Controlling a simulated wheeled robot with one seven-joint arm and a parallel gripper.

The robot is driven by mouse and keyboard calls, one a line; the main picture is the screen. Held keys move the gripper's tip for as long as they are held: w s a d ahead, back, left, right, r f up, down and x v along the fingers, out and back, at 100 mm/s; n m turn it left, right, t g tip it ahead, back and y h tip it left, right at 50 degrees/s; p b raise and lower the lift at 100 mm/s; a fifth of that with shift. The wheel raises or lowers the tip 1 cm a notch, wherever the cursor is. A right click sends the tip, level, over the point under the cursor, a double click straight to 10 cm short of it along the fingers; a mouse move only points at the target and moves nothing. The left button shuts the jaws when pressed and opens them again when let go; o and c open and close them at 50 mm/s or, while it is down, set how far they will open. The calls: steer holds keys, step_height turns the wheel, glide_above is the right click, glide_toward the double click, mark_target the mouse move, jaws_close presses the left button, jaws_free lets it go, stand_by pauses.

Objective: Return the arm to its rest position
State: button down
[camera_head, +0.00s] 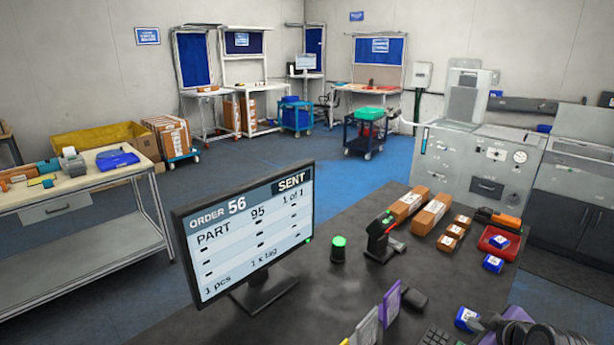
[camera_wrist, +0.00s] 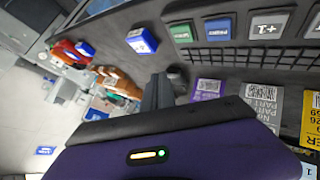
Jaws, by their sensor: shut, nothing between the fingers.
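My gripper (camera_wrist: 158,92) is in the wrist view, its dark fingers together and empty. Its purple body with a small lit indicator fills the bottom of that view. The fingers point toward the desk items, and no item is between them. In the head view, a dark and purple part at the bottom right edge looks like the end of my arm, but its fingers cannot be made out there. The monitor (camera_head: 250,238) reads order 56, part 95, 1 of 1, with SENT at the top.
The dark desk (camera_head: 330,290) holds a scanner (camera_head: 380,238) in its stand, a green button (camera_head: 338,246), brown boxes (camera_head: 432,215) and a red tray (camera_head: 497,242). A blue box (camera_wrist: 142,40), a blue key (camera_wrist: 217,28) and a purple barcode card (camera_wrist: 208,90) show in the wrist view.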

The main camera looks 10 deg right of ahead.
step_height(320, 180, up, 6)
steer(key=w+d+m+t+h, duration=0.2)
steer(key=m+t, duration=0.1)
steer(key=s+a+f+m+t+y+b, duration=0.1)
steer(key=s+a, duration=0.8)
steer(key=s, duration=0.5)
steer(key=s+a+f+m+y+b, duration=0.1)
steer(key=s+a+f+b, duration=0.1)
steer(key=s+a, duration=0.7)
steer(key=s+a+f+m+t+y+b, duration=0.1)
steer(key=s+a, duration=0.8)
steer(key=s, duration=0.9)
steer(key=shift+s+f+t+y+b, duration=0.3)
steer(key=shift+f+y+b, duration=0.05)
steer(key=shift+y, duration=0.05)
steer(key=shift+a, duration=0.1)
